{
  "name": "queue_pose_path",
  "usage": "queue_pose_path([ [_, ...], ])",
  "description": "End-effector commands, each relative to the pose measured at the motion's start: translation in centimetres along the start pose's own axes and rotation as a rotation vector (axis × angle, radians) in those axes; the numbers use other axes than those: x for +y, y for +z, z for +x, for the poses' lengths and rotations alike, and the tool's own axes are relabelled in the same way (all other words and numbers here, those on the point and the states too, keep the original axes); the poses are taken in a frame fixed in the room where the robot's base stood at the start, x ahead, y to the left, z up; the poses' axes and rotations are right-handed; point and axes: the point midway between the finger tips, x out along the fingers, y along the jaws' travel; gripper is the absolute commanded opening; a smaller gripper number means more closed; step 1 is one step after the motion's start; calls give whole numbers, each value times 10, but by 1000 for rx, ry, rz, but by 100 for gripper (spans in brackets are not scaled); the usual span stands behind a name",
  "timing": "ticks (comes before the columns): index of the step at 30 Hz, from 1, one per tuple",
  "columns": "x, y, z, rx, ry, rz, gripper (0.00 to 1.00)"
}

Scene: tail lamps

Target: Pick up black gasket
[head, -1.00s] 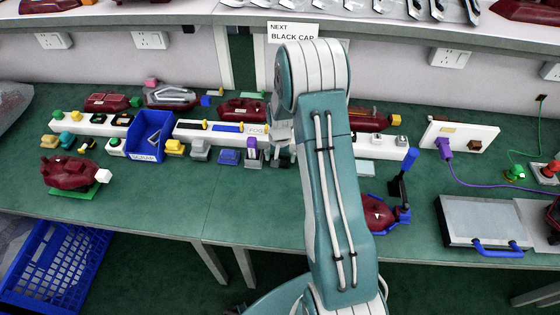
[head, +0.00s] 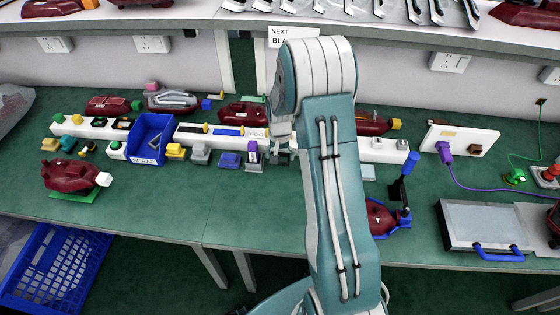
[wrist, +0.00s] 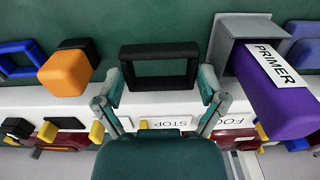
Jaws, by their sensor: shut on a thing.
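The black gasket is a thick rectangular frame with an open middle. In the wrist view the black gasket (wrist: 160,50) lies between the two fingertips of my gripper (wrist: 162,88), which touch its short sides. My gripper is shut on it. Green surface shows through its opening. In the head view my gripper (head: 281,140) is small and partly hidden by my arm, above the work table near the white rail. I cannot make out the gasket clearly there.
A purple block labelled PRIMER (wrist: 275,90) stands in a grey holder (wrist: 230,35) right of the gasket. An orange-capped black part (wrist: 68,70) is to the left. A blue SCRAP bin (head: 152,135) stands farther left on the table. The table's front strip has free room.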

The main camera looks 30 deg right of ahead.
Motion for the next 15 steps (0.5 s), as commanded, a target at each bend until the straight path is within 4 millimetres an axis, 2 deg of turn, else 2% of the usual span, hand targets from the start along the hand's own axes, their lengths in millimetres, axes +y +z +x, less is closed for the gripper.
queue_pose_path([
  [9, -26, 43, -58, 2, -1, -5, 65],
  [15, -49, 84, -77, -1, 0, -7, 65],
])
